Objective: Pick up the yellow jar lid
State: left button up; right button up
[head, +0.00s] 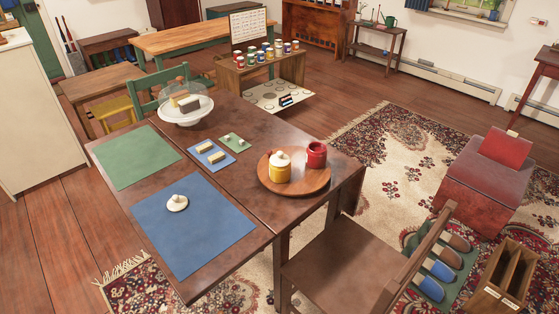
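A yellow jar (280,173) stands upright on a round wooden tray (307,187) on the dark table. A pale cream lid with a small knob (280,157) sits on top of it. A red jar (317,156) stands beside it on the same tray and shows no pale lid. Another pale, round, knobbed piece like a lid (177,203) lies on the blue mat (200,245). I cannot tell from its colour which jar it belongs to. Neither of my grippers is in view.
A green mat (137,157) and a white stand with a clear dome (186,117) are on the table. Small blue and green pads (235,143) hold little blocks. A wooden chair (350,262) stands close to the table's right edge. Most of the blue mat is bare.

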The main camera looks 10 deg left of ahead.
aim_at(280, 160)
jog(key=l, duration=0.35)
jog(key=i+l+u, duration=0.15)
jog(key=l, duration=0.2)
jog(key=l+u, duration=0.1)
jog(key=l, duration=0.3)
jog(key=k+l, duration=0.15)
jog(key=l, duration=0.25)
jog(key=k+l+u, duration=0.15)
jog(key=l, duration=0.25)
jog(key=k+l+u, duration=0.1)
jog(key=k+l, duration=0.2)
jog(key=l, duration=0.15)
